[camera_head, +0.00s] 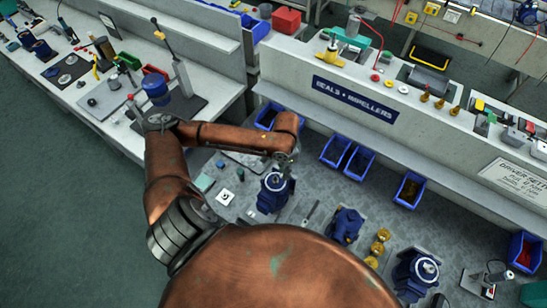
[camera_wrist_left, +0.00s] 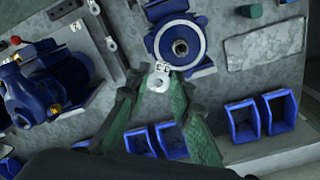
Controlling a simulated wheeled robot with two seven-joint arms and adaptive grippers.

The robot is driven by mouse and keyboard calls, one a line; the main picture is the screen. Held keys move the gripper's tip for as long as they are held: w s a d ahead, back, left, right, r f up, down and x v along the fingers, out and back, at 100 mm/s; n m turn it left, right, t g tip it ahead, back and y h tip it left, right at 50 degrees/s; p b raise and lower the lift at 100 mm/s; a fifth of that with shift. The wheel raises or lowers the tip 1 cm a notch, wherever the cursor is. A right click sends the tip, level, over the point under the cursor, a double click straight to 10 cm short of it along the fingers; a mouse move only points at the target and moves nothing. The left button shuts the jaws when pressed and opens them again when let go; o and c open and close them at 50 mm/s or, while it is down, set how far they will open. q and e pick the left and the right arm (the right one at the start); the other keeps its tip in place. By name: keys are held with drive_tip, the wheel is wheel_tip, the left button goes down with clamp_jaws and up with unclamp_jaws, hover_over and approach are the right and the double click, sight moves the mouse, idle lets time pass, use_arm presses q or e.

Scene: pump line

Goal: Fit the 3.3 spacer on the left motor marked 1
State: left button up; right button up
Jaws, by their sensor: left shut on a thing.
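My left gripper (camera_head: 282,168) reaches in over the blue motor (camera_head: 268,198) at the left of the bench. The spacer sits at the fingertips, by the near edge of the motor's round face (camera_wrist_left: 165,38). The motor's shaft (camera_wrist_left: 180,48) shows beyond the spacer, apart from it in the picture. I cannot tell whether spacer and motor touch. The motor's number is not readable. My right gripper is not in view.
A blue pump (camera_head: 345,226) and brass parts (camera_head: 378,243) stand right of the motor, with another blue motor (camera_head: 415,272) farther right. Blue bins (camera_head: 336,151) line the bench's back. Small loose parts (camera_head: 225,197) lie left of the motor.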

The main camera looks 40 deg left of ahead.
sight(274, 179)
use_arm(q)
drive_tip(key=a, duration=0.1)
drive_tip(key=a+m+p, duration=0.1)
drive_tip(key=s+a+p, duration=0.1)
drive_tip(key=shift+r, duration=0.35)
drive_tip(key=shift+s+a+f+m, duration=0.15)
drive_tip(key=shift+s+a+m, duration=0.1)
drive_tip(key=shift+a+m, duration=0.25)
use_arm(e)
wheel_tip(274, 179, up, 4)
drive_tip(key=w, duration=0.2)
use_arm(q)
wheel_tip(274, 179, down, 3)
drive_tip(key=b, duration=0.3)
wheel_tip(274, 179, down, 2)
drive_tip(key=b, duration=0.3)
drive_tip(key=shift+f, duration=0.8)
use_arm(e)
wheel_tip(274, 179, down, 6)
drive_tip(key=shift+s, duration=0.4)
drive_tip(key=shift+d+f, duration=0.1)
use_arm(q)
drive_tip(key=shift+p, duration=0.95)
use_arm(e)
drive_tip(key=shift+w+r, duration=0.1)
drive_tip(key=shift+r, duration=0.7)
use_arm(q)
drive_tip(key=shift+p, duration=0.4)
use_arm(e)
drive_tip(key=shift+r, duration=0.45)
